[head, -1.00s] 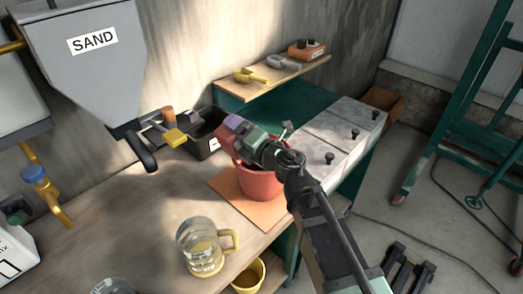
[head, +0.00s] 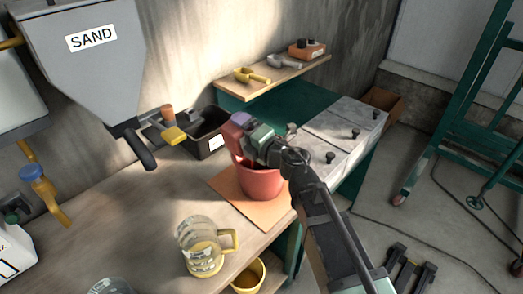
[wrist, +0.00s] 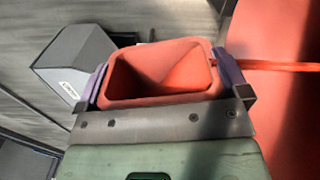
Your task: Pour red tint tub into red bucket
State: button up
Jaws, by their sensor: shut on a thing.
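My gripper (head: 240,120), with purple finger pads, is shut on the red tint tub (head: 228,132). It holds the tub tipped on its side above the red bucket (head: 262,184). In the wrist view the open mouth of the tub (wrist: 160,75) shows between the finger pads, with red inside. A thin bright red strand (wrist: 280,65), which looks like tint, runs from the tub's edge across the red bucket (wrist: 285,125). The bucket stands upright on an orange-brown board (head: 222,184). Much of its opening is hidden behind my gripper and arm.
A glass jug (head: 200,248) with a yellow handle stands at the bench front, near a yellow bucket (head: 248,276). A black bin (head: 208,135) is behind the red bucket. A grey SAND hopper (head: 90,65) hangs at the left. Grey lidded bins (head: 345,130) stand at the right.

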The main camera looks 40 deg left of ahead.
jog(key=shift+w+f, duration=0.1)
jog(key=shift+w, duration=0.1)
jog(key=shift+w+d+r+m, duration=0.1)
jog(key=shift+w+m, duration=0.25)
jog(key=shift+m, duration=0.55)
jog(key=shift+w+r+m, duration=0.1)
jog(key=shift+w+m, duration=0.2)
jog(key=shift+m, duration=0.6)
jog(key=shift+w+d+r+m, duration=0.1)
jog(key=shift+w+m, duration=0.25)
jog(key=shift+m, duration=0.55)
dwell(1.4)
jog(key=shift+w+r+m+p, duration=0.25)
jog(key=shift+r+m+p, duration=0.35)
jog(key=shift+m+p, duration=0.1)
jog(key=shift+w+r+m+p, duration=0.25)
jog(key=shift+r+m+p, duration=0.35)
jog(key=shift+p, duration=0.1)
dwell(0.7)
jog(key=f+n+b, duration=0.1)
jog(key=f+b, duration=0.1)
jog(key=s+f+n+b, duration=0.1)
jog(key=f+b, duration=0.1)
jog(key=shift+s+f+n, duration=0.2)
jog(key=shift+f+n, duration=0.1)
jog(key=shift+n, duration=0.1)
jog(key=shift+s+a+r+n+p, duration=0.15)
jog(key=shift+s+r+n+p, duration=0.05)
jog(key=shift+r+n+p, duration=0.7)
jog(key=shift+r, duration=0.15)
